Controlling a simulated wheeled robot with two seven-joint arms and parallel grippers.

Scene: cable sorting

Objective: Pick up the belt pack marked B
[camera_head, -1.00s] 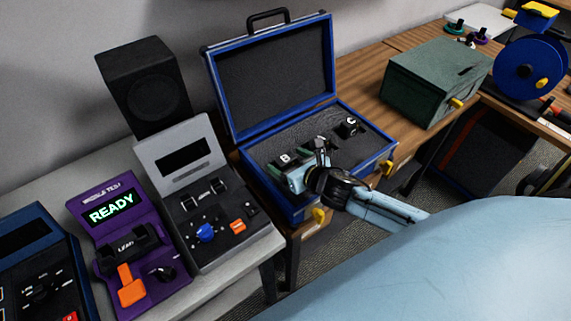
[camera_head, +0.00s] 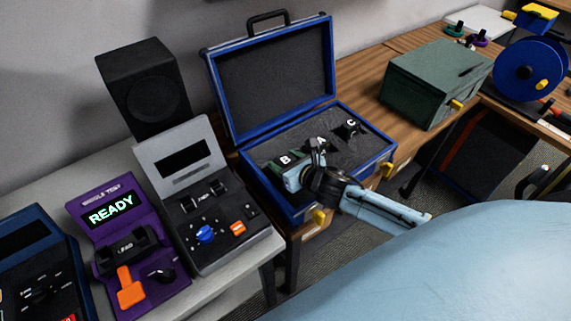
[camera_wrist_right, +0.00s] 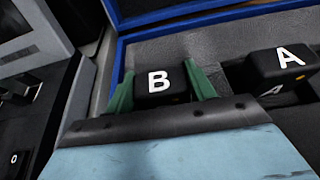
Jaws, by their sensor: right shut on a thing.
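The belt pack marked B (camera_head: 285,160) is a small black block with a white letter in the open blue case (camera_head: 300,208). My right gripper (camera_head: 286,164) is shut on it. In the right wrist view its green fingers (camera_wrist_right: 161,92) stand on both sides of pack B (camera_wrist_right: 159,84). I cannot tell whether the pack is clear of the foam. Pack A (camera_head: 320,145) is just right of it, and it also shows in the right wrist view (camera_wrist_right: 283,66). Pack C (camera_head: 352,128) is farther right in the case. My left gripper is not in view.
The case lid (camera_head: 275,80) stands open behind. A grey test unit (camera_head: 205,195) and a purple tester (camera_head: 125,245) reading READY stand left. A black speaker (camera_head: 145,85) is behind them. A green box (camera_head: 435,80) and a blue reel (camera_head: 527,68) are to the right.

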